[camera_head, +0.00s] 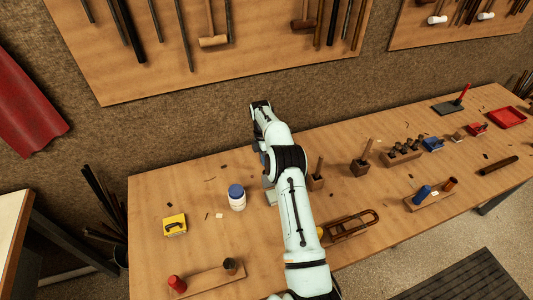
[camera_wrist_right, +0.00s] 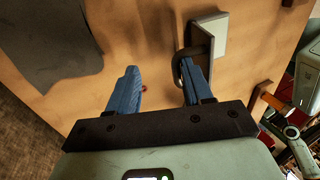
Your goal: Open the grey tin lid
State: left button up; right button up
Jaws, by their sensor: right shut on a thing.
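The grey tin (camera_head: 270,192) stands on the bench, mostly hidden behind my right arm in the head view. In the right wrist view, a pale grey boxy part (camera_wrist_right: 222,30) with a dark looped handle (camera_wrist_right: 180,66) shows at the top right; I take it for the tin and its lid. My right gripper (camera_wrist_right: 158,88) has its blue fingers spaced apart, and its right-hand finger lies against the loop. It is shut on the handle, though the grip itself shows poorly. I cannot tell whether the lid is raised. My left gripper is not in view.
A white jar with a blue cap (camera_head: 237,197) and a yellow box (camera_head: 174,224) stand left of my arm. Wooden blocks with tools (camera_head: 361,166) and a brass slide piece (camera_head: 350,226) lie to the right. The bench's left back corner is clear.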

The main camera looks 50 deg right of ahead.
jog(key=v, duration=0.6)
dwell(0.6)
